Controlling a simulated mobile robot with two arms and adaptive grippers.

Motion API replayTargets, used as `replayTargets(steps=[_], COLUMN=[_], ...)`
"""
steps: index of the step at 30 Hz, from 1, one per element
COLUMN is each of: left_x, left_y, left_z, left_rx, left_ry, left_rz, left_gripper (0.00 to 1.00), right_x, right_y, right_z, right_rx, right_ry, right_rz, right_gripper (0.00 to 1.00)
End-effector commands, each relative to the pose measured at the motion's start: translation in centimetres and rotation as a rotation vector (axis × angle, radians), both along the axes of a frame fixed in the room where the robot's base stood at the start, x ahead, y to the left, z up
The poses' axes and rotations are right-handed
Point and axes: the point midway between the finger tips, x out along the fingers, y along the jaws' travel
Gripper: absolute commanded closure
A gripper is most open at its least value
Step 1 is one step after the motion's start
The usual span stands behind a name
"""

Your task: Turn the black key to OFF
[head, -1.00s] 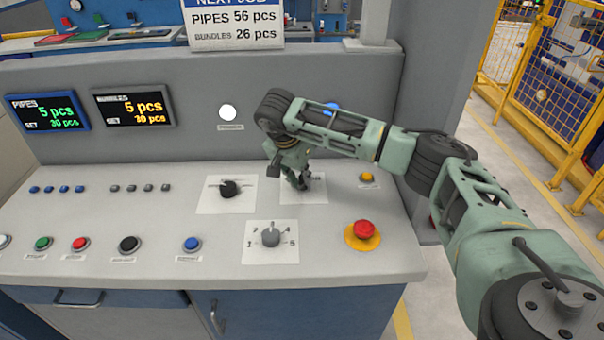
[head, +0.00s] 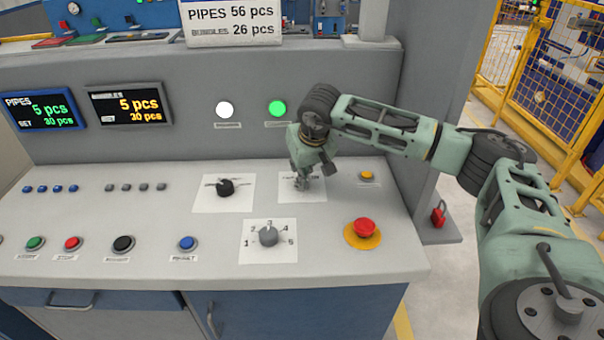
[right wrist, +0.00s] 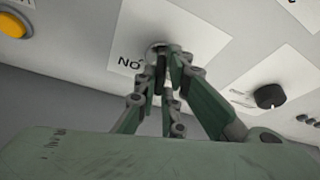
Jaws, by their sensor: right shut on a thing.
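The key switch sits on a white plate (head: 287,194) on the console's sloped top. My right gripper (head: 302,187) reaches down onto this plate, its fingers closed together at the switch. In the right wrist view the fingertips (right wrist: 163,62) are shut around the key at the round lock. The fingers hide nearly all of the key, so its angle cannot be told. The letters "NO" show beside the lock on the plate (right wrist: 195,42) in that view. My left gripper is not in view.
A black selector knob (head: 226,187) is left of the key plate. A grey numbered dial (head: 268,236) is in front, with a red emergency button (head: 364,228) to its right. A yellow button (head: 367,175) is close on the right. A green lamp (head: 277,108) is lit on the panel behind.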

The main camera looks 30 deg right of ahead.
Motion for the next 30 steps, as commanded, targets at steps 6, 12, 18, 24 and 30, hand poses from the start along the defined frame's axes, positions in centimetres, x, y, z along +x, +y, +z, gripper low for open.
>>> replayTargets(steps=[6,12,18,24,30], left_x=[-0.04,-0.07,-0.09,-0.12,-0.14], left_y=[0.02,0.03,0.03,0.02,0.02], left_z=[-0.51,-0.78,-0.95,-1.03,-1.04], left_rx=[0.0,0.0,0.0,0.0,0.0], left_ry=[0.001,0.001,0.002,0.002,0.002], left_rz=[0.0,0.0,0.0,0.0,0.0], left_gripper=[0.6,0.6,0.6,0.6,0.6], right_x=[-0.01,0.02,0.03,0.02,0.02], right_y=[-0.24,-0.25,-0.31,-0.33,-0.35], right_z=[-0.04,0.0,0.02,0.05,0.06], right_rx=[0.0,0.0,0.0,-0.001,-0.002], right_ry=[0.0,-0.002,-0.001,-0.001,0.0], right_rz=[0.184,0.325,0.418,0.465,0.479], right_gripper=[1.0,1.0,1.0,1.0,1.0])
